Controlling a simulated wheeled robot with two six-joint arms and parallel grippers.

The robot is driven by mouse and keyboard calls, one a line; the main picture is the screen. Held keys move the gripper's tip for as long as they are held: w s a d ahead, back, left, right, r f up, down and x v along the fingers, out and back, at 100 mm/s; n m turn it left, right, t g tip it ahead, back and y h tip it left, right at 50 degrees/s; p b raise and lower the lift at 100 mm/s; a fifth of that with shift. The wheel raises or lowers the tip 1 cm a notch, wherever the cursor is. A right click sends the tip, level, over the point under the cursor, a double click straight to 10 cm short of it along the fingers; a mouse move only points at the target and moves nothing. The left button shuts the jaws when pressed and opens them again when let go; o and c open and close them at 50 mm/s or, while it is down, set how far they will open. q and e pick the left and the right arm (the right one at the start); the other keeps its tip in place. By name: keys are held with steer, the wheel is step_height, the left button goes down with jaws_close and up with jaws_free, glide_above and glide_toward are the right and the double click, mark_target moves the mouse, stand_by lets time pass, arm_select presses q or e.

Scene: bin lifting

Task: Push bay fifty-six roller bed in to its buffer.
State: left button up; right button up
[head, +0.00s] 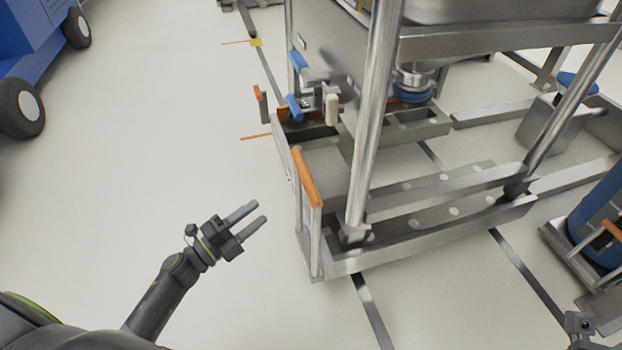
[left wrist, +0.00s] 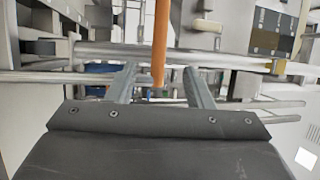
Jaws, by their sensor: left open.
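The roller bed is a low steel frame (head: 430,232) on the floor, with pale round spots along its rails. An upright orange handle (head: 305,178) stands at its near left end. My left gripper (head: 262,212) is open and empty, left of this handle and apart from it in the head view. In the left wrist view an orange bar (left wrist: 160,45) appears between the two open fingers (left wrist: 162,88), beyond them. No bay number is readable. The buffer cannot be made out for sure.
A steel stand with a shiny post (head: 372,120) rises over the bed. Blue and orange levers (head: 300,102) sit behind the handle. A blue wheeled cart (head: 35,50) is at the upper left, and a blue drum (head: 600,215) at the right. The floor on the left is clear.

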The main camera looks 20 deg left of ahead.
mark_target(305, 176)
arm_select(q)
steer(key=b+x, duration=0.1)
steer(key=x, duration=1.5)
steer(key=shift+r+b, duration=0.1)
steer(key=shift+b, duration=0.25)
jaws_close()
